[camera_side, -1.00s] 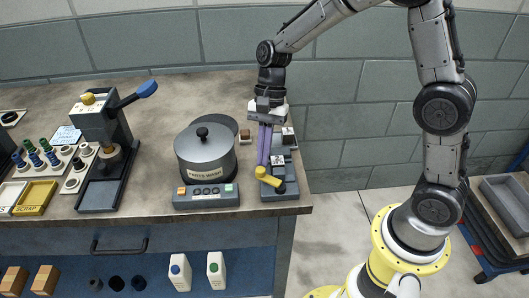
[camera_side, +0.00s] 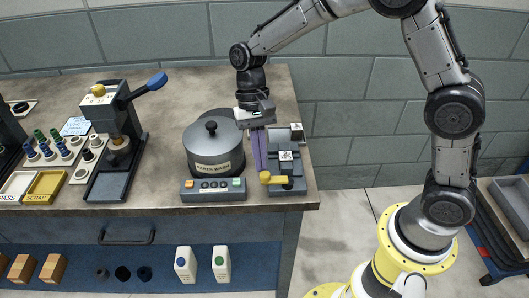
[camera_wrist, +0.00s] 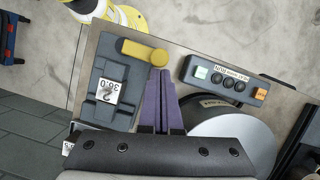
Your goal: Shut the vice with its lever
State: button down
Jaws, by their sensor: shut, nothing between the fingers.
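The grey vice (camera_side: 287,187) stands at the bench's front right corner and also shows in the wrist view (camera_wrist: 108,72). Its yellow lever (camera_side: 277,180) lies across its front end, the round knob (camera_wrist: 159,57) at the left in the side view. A block with a white numbered label (camera_side: 286,156) sits on the vice, and the label reads in the wrist view (camera_wrist: 107,91). My gripper (camera_side: 262,171) points down with its purple fingers shut and empty. The fingertips (camera_wrist: 160,72) are right beside the knob; whether they touch it I cannot tell.
A grey pot (camera_side: 213,150) and a control box with buttons (camera_side: 212,190) stand close left of the vice. A lever press (camera_side: 116,135) and trays, including a yellow one (camera_side: 45,187), are farther left. The bench edge lies just in front of the vice.

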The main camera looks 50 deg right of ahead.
jog(key=a+n, duration=0.1)
jog(key=s+a+n+h, duration=0.1)
jog(key=n, duration=0.1)
jog(key=shift+n, duration=0.3)
jog(key=shift+s+a+n+g+h, duration=0.15)
jog(key=shift+s+a+n+h, duration=0.2)
jog(key=shift+n, duration=0.4)
jog(key=shift+s+a+n+g+h, duration=0.15)
jog(key=shift+s+a+n+h, duration=0.15)
jog(key=shift+n, duration=0.45)
jog(key=v, duration=1)
jog(key=shift+d, duration=0.2)
